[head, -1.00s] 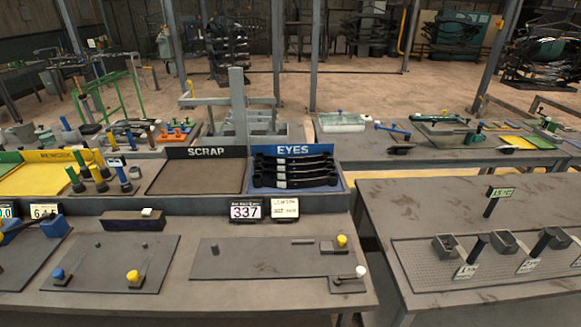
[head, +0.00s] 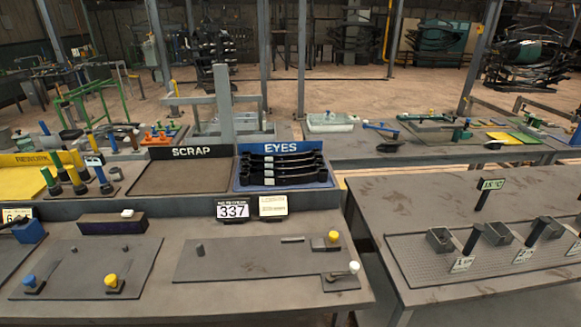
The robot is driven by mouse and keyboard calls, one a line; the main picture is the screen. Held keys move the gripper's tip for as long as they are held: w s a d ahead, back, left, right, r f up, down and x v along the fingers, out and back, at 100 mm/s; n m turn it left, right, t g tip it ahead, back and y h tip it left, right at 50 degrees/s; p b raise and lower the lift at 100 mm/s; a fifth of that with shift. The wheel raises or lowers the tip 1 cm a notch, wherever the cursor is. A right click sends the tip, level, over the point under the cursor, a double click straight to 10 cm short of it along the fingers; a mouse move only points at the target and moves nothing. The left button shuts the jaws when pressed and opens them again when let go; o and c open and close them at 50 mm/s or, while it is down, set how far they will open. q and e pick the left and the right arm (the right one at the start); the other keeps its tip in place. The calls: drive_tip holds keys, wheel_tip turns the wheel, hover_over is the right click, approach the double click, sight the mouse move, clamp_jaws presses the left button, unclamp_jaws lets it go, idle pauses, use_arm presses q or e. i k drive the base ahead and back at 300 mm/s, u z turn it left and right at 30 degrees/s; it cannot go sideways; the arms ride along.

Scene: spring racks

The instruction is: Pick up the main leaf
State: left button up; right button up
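Several dark leaf springs lie stacked in the blue bin marked EYES (head: 240,181), at the back of the near workbench. The top leaf (head: 282,148) is long, slightly curved and black, with thicker ends. The leaves lie crosswise, one behind another, and I cannot tell which one is the main leaf. Neither of my grippers shows in the head view.
The brown SCRAP tray (head: 187,176) left of the bin is empty. In front stand a 337 sign (head: 233,209) and a flat plate with a yellow knob (head: 333,237). A second bench (head: 385,195) stands to the right, across a gap.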

sight(245, 160)
drive_tip(key=z, duration=1.1)
drive_tip(key=i, duration=0.75)
drive_tip(key=u, duration=1.95)
